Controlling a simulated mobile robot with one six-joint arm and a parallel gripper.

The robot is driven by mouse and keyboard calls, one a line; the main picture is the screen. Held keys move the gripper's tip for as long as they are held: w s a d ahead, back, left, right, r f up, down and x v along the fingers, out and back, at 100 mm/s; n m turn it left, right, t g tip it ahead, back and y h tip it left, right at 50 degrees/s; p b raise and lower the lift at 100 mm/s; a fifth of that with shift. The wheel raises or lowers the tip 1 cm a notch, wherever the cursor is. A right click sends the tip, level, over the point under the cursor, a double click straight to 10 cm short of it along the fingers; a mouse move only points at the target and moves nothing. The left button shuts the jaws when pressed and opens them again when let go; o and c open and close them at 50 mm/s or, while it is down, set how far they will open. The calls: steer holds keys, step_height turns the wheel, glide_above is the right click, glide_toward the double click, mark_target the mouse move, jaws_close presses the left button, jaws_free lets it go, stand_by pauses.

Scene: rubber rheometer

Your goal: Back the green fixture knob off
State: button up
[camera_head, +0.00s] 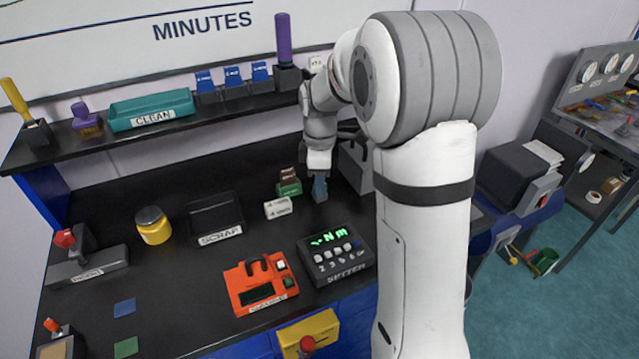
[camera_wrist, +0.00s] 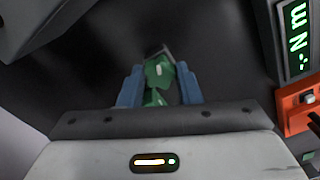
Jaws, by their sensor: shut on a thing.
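The green knob (camera_wrist: 158,73) shows in the wrist view between the two blue fingers of my gripper (camera_wrist: 160,88). A second green part (camera_wrist: 154,97) lies just below it in the picture, closer to the palm. My gripper is shut on the knob. In the head view my gripper (camera_head: 320,188) points down at the back of the black bench. A green block (camera_head: 289,188) with a dark brown top stands just left of it. The knob itself cannot be made out in the head view, where the fingers and arm cover that spot.
A white labelled block (camera_head: 278,208) lies left of my gripper. A black box with green digits (camera_head: 336,254) and an orange device (camera_head: 261,284) stand in front. A black scrap tray (camera_head: 216,217) and yellow jar (camera_head: 153,225) are farther left. A shelf (camera_head: 160,130) runs above the bench.

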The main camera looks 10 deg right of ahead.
steer(key=shift+n, duration=0.6)
steer(key=n, duration=0.4)
steer(key=shift+n, duration=0.3)
steer(key=o, duration=0.8)
steer(key=shift+o, duration=0.2)
